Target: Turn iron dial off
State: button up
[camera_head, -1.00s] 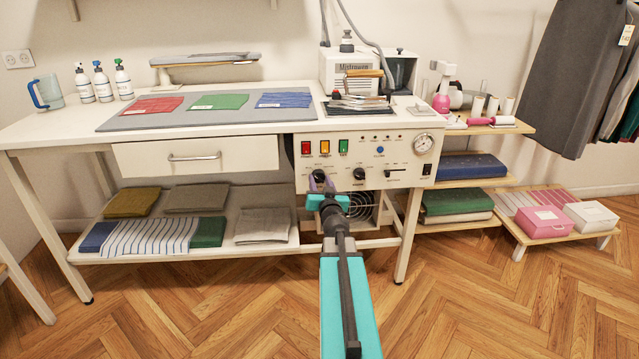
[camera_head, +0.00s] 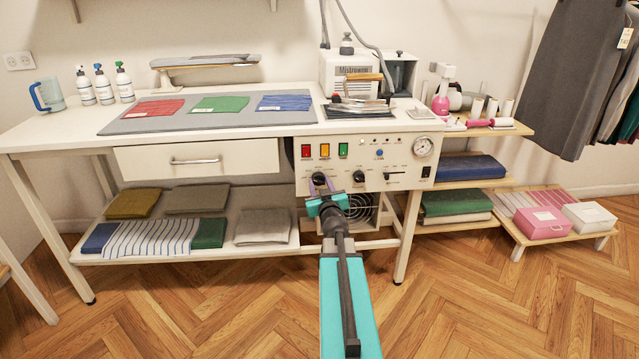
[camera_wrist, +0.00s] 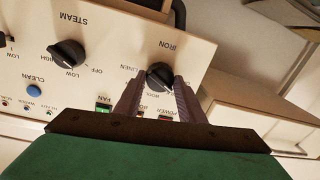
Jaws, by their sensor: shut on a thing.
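The white control panel (camera_head: 405,178) is on the front of the ironing table. Its black iron dial (camera_wrist: 160,75) shows in the wrist view below the word IRON, with LINEN and WOOL printed around it. My gripper (camera_wrist: 162,85) is shut on the dial, with one purple-grey finger on each side. In the head view, my gripper (camera_head: 320,184) reaches the panel's left part and mostly hides this dial. The fingers cover part of the dial's edge and markings, so I cannot tell its exact setting.
The black steam dial (camera_wrist: 67,54) and blue clean button (camera_wrist: 33,91) are beside the iron dial. Red, yellow and green switches (camera_head: 324,151) sit just above it. A closed drawer (camera_head: 240,155) is to the left. Open wooden floor lies in front.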

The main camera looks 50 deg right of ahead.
jog(key=n, duration=0.4)
jog(key=shift+w+r+n+g+p, duration=0.2)
jog(key=shift+n+g+p, duration=0.1)
jog(key=shift+n+p, duration=0.1)
dwell(0.4)
jog(key=o, duration=1)
jog(key=shift+o, duration=0.2)
jog(key=shift+s+f, duration=0.1)
jog(key=shift+s+a, duration=0.1)
jog(key=shift+s, duration=0.05)
jog(key=p+v, duration=0.2)
jog(key=v, duration=0.3)
jog(key=shift+s+a, duration=0.1)
jog(key=shift+a, duration=0.1)
